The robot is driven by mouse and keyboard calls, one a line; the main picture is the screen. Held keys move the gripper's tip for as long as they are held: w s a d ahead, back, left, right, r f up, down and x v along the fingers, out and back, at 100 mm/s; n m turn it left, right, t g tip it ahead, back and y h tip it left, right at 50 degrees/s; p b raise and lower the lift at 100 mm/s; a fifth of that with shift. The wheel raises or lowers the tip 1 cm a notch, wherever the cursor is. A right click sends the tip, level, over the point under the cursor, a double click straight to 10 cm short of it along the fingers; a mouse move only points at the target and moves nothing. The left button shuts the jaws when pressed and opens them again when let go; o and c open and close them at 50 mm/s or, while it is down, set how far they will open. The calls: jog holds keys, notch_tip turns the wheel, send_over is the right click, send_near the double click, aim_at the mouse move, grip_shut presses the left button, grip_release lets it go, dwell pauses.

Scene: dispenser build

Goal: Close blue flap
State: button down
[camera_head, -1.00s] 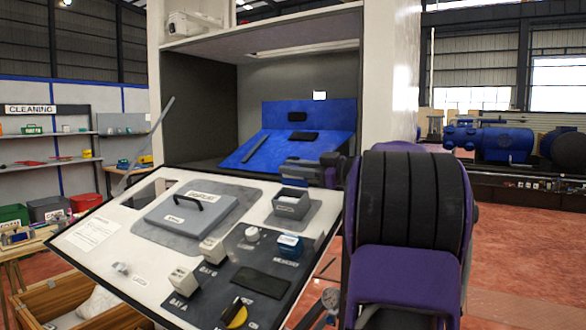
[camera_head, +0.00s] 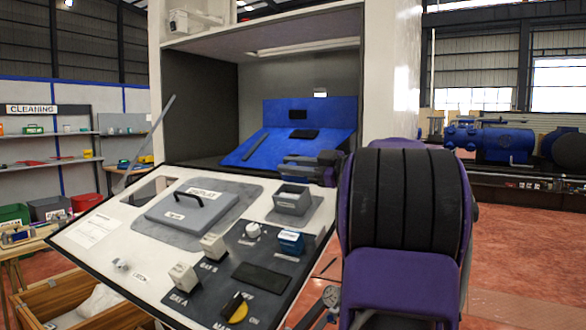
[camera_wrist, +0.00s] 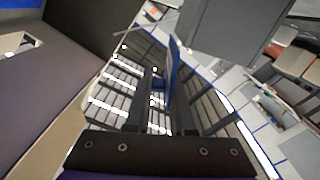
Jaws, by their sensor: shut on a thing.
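A blue flap (camera_head: 272,151) slopes toward me in the opening of the tall cabinet, with dark fittings on it. An upright blue panel (camera_head: 340,115) stands behind it. My gripper (camera_head: 286,167) reaches in from the right at the flap's lower right edge. In the wrist view, a thin blue plate (camera_wrist: 173,62) stands between the dark fingers (camera_wrist: 168,108), which are closed on it. It appears to be the flap's edge. The exact contact is hidden in the head view by the gripper and the wrist.
The sloped white console (camera_head: 95,228), with a grey lid, small bin, knobs and switches, lies in front of and below the flap. The cabinet's right wall (camera_head: 392,80) stands close behind my arm. A thin rod (camera_head: 150,137) rises at the left.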

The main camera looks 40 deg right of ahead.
aim_at(285, 197)
jog(key=n, duration=0.1)
jog(key=n+b, duration=0.1)
jog(key=a+f+n+b, duration=0.1)
jog(key=shift+s, duration=0.25)
jog(key=n+b, duration=0.1)
jog(key=a+f+n+b, duration=0.1)
jog(key=n+b, duration=0.1)
jog(key=shift+s+f+n, duration=0.1)
jog(key=shift+s+n, duration=0.1)
jog(key=shift+n, duration=0.1)
jog(key=n, duration=0.1)
jog(key=f+n+b, duration=0.1)
jog(key=n, duration=0.2)
jog(key=shift+s+a+f+n+b, duration=0.2)
jog(key=shift+a+n+b, duration=0.1)
jog(key=shift+a+b, duration=0.1)
jog(key=c, duration=0.8)
grip_release()
jog(key=shift+c, duration=0.2)
jog(key=shift+f, duration=0.15)
